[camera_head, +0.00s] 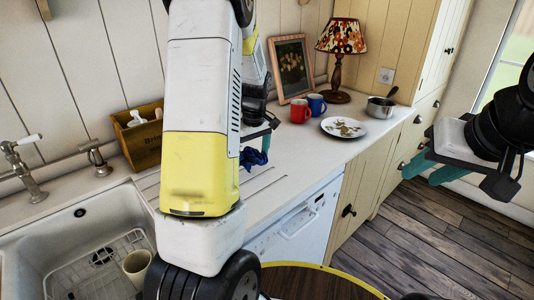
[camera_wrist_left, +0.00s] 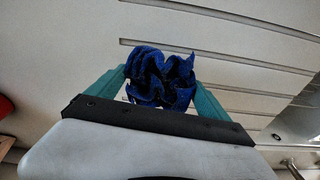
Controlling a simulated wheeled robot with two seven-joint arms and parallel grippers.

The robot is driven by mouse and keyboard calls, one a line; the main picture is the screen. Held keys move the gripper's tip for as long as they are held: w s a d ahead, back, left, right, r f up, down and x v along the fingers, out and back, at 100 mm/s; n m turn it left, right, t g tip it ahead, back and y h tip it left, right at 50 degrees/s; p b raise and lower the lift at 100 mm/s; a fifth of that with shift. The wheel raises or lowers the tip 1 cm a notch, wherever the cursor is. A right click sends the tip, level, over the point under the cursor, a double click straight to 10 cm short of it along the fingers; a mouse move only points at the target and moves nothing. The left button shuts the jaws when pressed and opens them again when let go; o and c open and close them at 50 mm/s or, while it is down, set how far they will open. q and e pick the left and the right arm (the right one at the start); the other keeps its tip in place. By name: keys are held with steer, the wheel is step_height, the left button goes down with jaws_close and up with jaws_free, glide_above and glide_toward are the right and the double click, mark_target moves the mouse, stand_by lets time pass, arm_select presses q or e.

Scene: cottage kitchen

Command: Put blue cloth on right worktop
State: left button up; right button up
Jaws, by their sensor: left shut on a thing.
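The crumpled dark blue cloth (camera_head: 254,158) shows just past my left arm in the head view, over the grooved part of the white worktop (camera_head: 310,160) right of the sink. In the left wrist view the cloth (camera_wrist_left: 160,80) is bunched between the two teal fingers of my left gripper (camera_wrist_left: 163,92), which is shut on it. In the head view this gripper (camera_head: 262,136) is partly hidden behind my arm. I cannot tell whether the cloth touches the worktop. My right gripper (camera_head: 432,170) is at the right, over the floor, with its teal fingers apart and empty.
The sink (camera_head: 112,207) at the left holds a wire rack and a cream mug (camera_head: 136,264). A wooden box (camera_head: 138,138) stands behind it. Along the worktop are a red mug (camera_head: 299,111), blue mug (camera_head: 317,104), plate (camera_head: 343,127), lamp (camera_head: 336,75), framed picture (camera_head: 291,68) and saucepan (camera_head: 380,107).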

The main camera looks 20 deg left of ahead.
arm_select(q)
steer(key=shift+w+f, duration=0.2)
steer(key=shift+w, duration=0.35)
steer(key=shift+f, duration=1.6)
steer(key=o, duration=1.3)
steer(key=shift+f, duration=0.1)
